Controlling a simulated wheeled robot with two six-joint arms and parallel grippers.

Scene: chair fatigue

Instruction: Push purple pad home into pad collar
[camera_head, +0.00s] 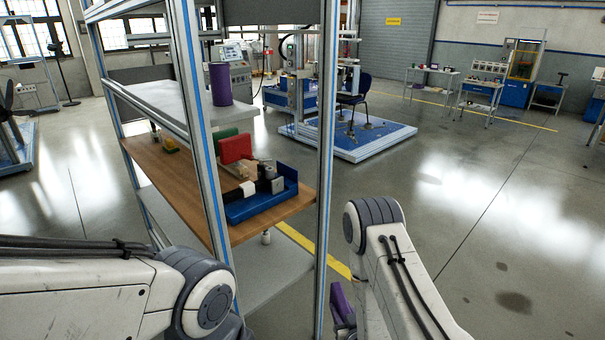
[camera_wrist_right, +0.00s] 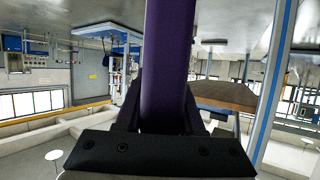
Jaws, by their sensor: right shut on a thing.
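The purple pad (camera_wrist_right: 168,65) is a long purple cylinder held in my right gripper (camera_wrist_right: 166,115), whose dark jaws close on both sides of it. In the head view, part of the purple pad (camera_head: 338,304) shows low in the middle, beside my right arm and outside the frame's right post. Most of that gripper is hidden there. My left gripper is out of view; only my left arm shows at lower left. I cannot clearly make out the pad collar.
A metal frame with upright posts (camera_head: 328,140) stands close ahead. Its wooden shelf (camera_head: 165,170) bears a blue fixture (camera_head: 262,204), red block (camera_head: 235,148) and green block. Another purple cylinder (camera_head: 220,84) stands on the grey surface above. Open floor lies right.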

